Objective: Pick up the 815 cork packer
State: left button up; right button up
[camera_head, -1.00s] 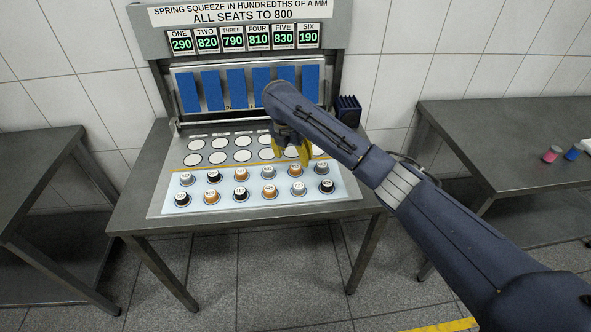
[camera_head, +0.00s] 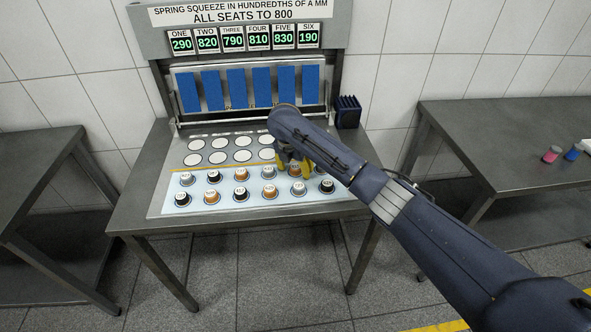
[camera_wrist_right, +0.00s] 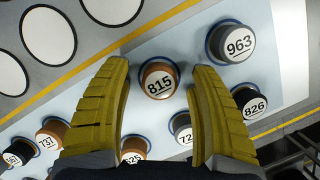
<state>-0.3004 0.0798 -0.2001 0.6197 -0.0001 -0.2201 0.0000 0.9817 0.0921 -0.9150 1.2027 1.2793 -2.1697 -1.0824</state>
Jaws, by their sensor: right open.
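The 815 cork packer (camera_wrist_right: 159,80) has a brown-orange body and a white label reading 815. In the right wrist view it stands between the two yellow fingers of my right gripper (camera_wrist_right: 160,70), with visible gaps on both sides. In the head view the packer (camera_head: 295,171) is in the upper packer row, under my right gripper (camera_head: 293,167) and partly covered by it. My right gripper is open and empty; its exact height over the packer is hard to tell. My left gripper is not in view.
Close neighbours are the grey 963 packer (camera_wrist_right: 231,42), the black 826 packer (camera_wrist_right: 250,103) and a grey packer (camera_wrist_right: 181,127). White round seats (camera_head: 242,156) lie behind the packers. Blue flaps (camera_head: 236,88) and a dark rack (camera_head: 347,111) stand at the back.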

jog(key=c, duration=1.1)
jog(key=shift+r, duration=0.1)
